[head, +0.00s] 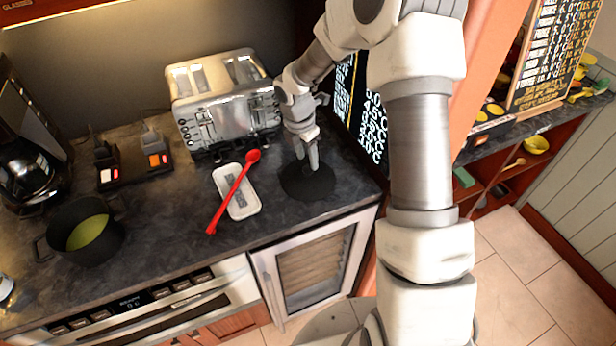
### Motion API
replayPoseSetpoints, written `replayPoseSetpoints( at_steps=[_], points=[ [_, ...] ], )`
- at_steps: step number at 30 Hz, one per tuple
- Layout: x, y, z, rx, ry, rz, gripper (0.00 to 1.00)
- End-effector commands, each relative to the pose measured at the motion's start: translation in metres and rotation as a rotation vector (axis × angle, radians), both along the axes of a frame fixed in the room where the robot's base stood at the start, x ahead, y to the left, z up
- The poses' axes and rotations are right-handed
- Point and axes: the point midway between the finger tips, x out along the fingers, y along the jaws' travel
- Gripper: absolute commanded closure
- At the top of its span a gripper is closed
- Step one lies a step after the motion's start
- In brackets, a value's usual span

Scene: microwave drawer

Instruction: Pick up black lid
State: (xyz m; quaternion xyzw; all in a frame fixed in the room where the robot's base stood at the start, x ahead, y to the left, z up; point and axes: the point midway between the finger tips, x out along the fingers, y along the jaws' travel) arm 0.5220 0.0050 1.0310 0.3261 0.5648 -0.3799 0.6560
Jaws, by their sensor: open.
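The black lid (293,184) is a dark round disc lying flat on the dark countertop, near its right end. My gripper (308,166) points down over the middle of the lid, with its fingertips at or just above it. I cannot tell whether they touch it. The fingers look close together from this angle, and the gap between them is hard to see. My gripper and the arm hide part of the lid's upper area.
A white tray (246,209) with a red spoon (232,192) across it lies just left of the lid. A silver toaster (222,100) stands behind. A black pot (95,250) and a coffee maker (30,160) are at the left. The countertop's front edge is close.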

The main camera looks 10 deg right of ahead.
Motion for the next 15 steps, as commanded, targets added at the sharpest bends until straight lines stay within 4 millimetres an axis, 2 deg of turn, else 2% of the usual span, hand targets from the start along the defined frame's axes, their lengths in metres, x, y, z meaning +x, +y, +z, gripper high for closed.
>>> replayPoseSetpoints(
  at_steps=[5,15],
  points=[
    [0.001,0.0,-0.009,0.001,0.0,-0.001,0.49],
    [0.008,-0.003,-0.05,0.0,0.001,0.0,0.49]
  ],
)
